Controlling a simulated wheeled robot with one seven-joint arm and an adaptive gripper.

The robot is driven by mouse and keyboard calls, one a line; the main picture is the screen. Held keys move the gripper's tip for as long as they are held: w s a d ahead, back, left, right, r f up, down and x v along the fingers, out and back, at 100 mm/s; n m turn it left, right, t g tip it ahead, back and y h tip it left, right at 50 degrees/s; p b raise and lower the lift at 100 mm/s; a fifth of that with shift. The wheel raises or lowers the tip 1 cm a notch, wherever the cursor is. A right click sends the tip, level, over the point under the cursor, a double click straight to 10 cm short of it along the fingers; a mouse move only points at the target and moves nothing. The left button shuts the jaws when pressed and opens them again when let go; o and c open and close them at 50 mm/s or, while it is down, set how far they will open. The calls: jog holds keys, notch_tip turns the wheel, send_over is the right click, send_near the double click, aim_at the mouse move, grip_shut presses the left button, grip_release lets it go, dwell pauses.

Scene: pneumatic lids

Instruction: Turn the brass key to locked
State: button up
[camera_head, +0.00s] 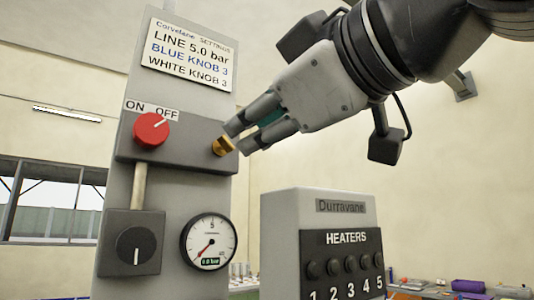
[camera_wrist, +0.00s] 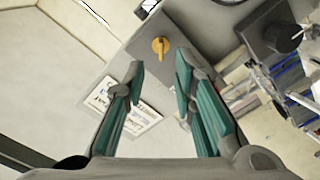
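The brass key (camera_head: 222,146) is on the right side of the grey panel (camera_head: 180,152), to the right of the red knob. It also shows in the wrist view (camera_wrist: 160,46), with its handle lying along the picture's upright direction. My gripper (camera_head: 238,140) reaches in from the upper right, its fingertips close beside the key and partly hiding it. In the wrist view my gripper (camera_wrist: 160,62) is open, with the key just beyond and between the two fingertips. I cannot tell whether either finger touches it. No locked or unlocked marking is readable.
The red knob (camera_head: 151,130) sits under an ON/OFF label (camera_head: 151,110). Below are a black knob (camera_head: 136,245) and a gauge (camera_head: 208,242) reading 0.0 bar. A grey heaters box (camera_head: 280,240) stands at the right, below my arm. A settings sign (camera_head: 190,56) is above.

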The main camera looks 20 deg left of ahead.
aim_at(229, 142)
jog(key=p+x, duration=0.1)
jog(key=x, duration=0.6)
jog(key=shift+a, duration=0.1)
jog(key=shift+c, duration=0.2)
grip_shut()
